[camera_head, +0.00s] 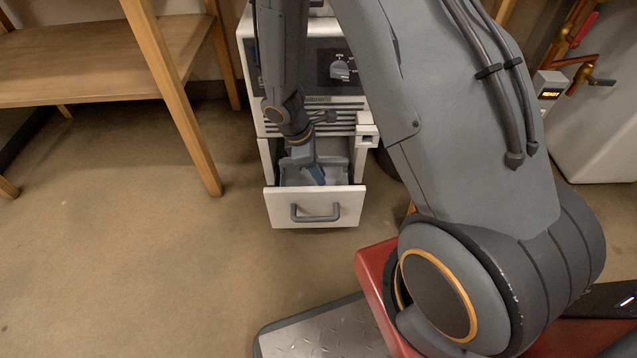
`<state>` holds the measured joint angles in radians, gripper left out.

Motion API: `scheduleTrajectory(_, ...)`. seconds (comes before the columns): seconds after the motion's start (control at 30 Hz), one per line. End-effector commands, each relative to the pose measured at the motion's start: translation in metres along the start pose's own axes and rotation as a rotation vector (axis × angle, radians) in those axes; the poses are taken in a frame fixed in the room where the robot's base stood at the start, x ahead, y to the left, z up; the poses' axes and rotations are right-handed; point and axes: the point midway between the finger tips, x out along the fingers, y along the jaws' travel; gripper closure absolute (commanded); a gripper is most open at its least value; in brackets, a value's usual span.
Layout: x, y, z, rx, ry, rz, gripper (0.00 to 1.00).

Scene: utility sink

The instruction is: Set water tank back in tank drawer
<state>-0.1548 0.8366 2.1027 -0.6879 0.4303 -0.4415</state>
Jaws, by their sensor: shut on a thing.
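The tank drawer (315,208) is pulled open at the bottom of the white machine, with a grey handle on its white front. The water tank (292,178) shows as a grey-blue, partly see-through shape within the open drawer. My gripper (308,169) reaches down into the drawer and is shut on the water tank. My wrist hides much of the tank's top. I cannot tell whether the tank rests fully on the drawer floor.
The white machine (247,60) has a dark panel with a knob (340,70) above the drawer. A wooden shelf (80,72) stands at the left, its leg near the machine. A white tank-like unit with copper pipes is at the right. Floor before the drawer is clear.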

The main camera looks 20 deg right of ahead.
Motion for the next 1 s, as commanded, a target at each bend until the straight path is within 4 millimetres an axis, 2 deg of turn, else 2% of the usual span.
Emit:
scheduleTrajectory(0.1,0.02,0.0,-0.006,-0.001,-0.002,-0.003,1.0)
scheduleTrajectory(0.23,0.035,0.0,-0.011,-0.001,-0.001,-0.001,1.0)
scheduleTrajectory(0.67,0.04,0.0,-0.013,0.0,-0.001,-0.001,1.0)
scheduleTrajectory(0.7,0.04,0.0,-0.013,0.0,0.0,-0.001,0.84)
scheduleTrajectory(0.8,0.039,0.0,-0.013,0.0,0.0,-0.001,0.69)
scheduleTrajectory(1.0,0.039,0.0,-0.013,0.0,-0.001,-0.001,0.69)
